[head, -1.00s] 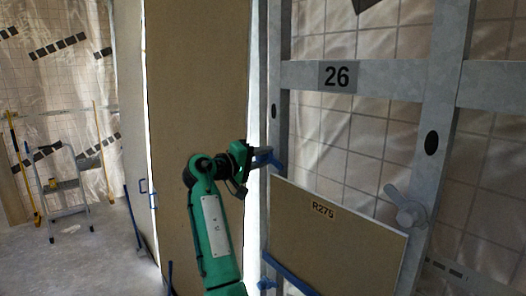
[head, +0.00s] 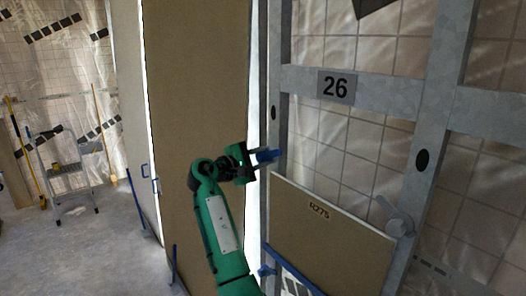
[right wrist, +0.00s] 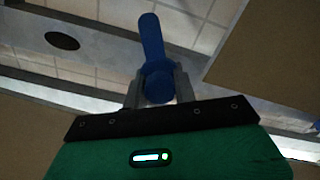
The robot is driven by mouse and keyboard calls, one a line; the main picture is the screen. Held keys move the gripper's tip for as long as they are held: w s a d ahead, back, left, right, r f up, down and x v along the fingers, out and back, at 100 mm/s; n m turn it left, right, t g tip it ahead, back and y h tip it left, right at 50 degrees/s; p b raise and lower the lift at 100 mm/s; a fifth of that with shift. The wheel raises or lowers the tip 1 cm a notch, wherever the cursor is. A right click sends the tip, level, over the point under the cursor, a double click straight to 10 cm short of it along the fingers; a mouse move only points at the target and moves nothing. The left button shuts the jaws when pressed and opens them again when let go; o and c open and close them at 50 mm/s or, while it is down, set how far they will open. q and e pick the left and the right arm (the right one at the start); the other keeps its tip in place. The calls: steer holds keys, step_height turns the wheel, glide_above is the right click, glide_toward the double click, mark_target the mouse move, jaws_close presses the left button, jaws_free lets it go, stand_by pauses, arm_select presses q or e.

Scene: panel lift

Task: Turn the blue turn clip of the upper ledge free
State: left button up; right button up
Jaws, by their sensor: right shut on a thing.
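The blue turn clip (head: 267,155) sits on the grey upright at the upper left of the board marked R275 (head: 325,235). My right gripper (head: 257,159) reaches it from the left and is shut on it. In the right wrist view, the clip's blue handle (right wrist: 151,38) points up, and its round blue knob (right wrist: 159,82) is between the two grey fingers (right wrist: 159,88). My left gripper is in neither view.
A grey turn clip (head: 398,217) is at the board's right edge. A blue ledge (head: 295,272) runs under the board, with a blue clip (head: 265,271) at its left. A crossbar carries the label 26 (head: 336,88). A tall brown panel (head: 197,90) stands left; a stepladder (head: 70,185) is farther back.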

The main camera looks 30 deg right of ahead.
steer(key=shift+n, duration=0.3)
stand_by(0.4)
steer(key=o, duration=1)
steer(key=shift+c, duration=0.2)
steer(key=shift+a, duration=0.1)
steer(key=shift+a+f, duration=0.15)
steer(key=shift+a, duration=0.1)
steer(key=s+a+b, duration=0.1)
steer(key=a+b, duration=0.4)
steer(key=a, duration=0.8)
steer(key=shift+b, duration=0.3)
